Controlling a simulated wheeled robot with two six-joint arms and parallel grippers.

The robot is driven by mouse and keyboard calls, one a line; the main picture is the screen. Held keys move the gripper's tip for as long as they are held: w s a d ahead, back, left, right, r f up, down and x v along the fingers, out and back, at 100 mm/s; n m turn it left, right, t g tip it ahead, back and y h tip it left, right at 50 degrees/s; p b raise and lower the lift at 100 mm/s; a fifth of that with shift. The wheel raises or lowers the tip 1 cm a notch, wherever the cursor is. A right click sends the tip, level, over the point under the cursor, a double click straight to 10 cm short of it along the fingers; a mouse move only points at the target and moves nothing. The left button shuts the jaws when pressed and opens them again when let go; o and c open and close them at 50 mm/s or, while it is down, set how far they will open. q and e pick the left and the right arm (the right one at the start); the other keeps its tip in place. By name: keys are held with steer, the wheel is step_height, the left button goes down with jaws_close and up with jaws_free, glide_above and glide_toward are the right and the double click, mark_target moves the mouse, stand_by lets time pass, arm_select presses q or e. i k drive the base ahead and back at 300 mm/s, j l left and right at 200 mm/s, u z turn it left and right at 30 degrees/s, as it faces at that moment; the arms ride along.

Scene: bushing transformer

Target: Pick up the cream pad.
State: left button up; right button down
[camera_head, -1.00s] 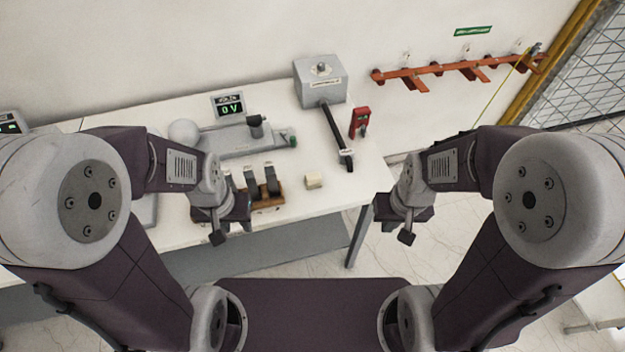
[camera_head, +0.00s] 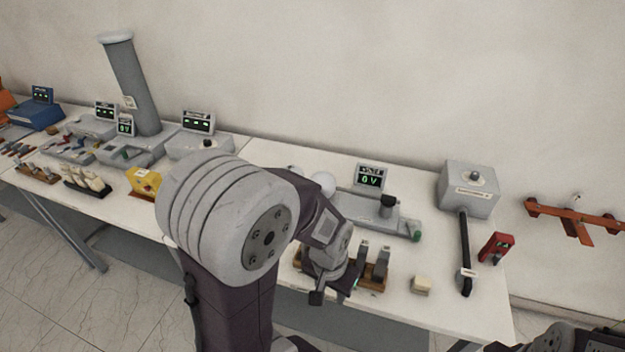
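The cream pad (camera_head: 421,284) is a small pale block lying on the white table near its front edge, right of the wooden rack. My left gripper (camera_head: 322,296) is in front of the rack's left part, to the left of the pad and apart from it. Its fingers are small and partly hidden, so I cannot tell whether it is open or shut. My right gripper is out of view; only part of my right arm shows at the bottom right corner.
A wooden rack (camera_head: 371,287) with dark upright pieces stands left of the pad. A black-handled bar (camera_head: 464,250), a grey box (camera_head: 468,190) and a red device (camera_head: 495,248) are to its right. A display (camera_head: 369,179) reading 0 V stands behind. More equipment fills the left table.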

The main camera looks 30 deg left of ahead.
mark_target(420, 284)
steer(key=i+l+u, duration=0.1)
steer(key=u, duration=0.3)
steer(key=i+l+u, duration=0.1)
steer(key=u, duration=0.3)
steer(key=l+u, duration=0.45)
steer(key=u, duration=0.3)
steer(key=i+l, duration=0.05)
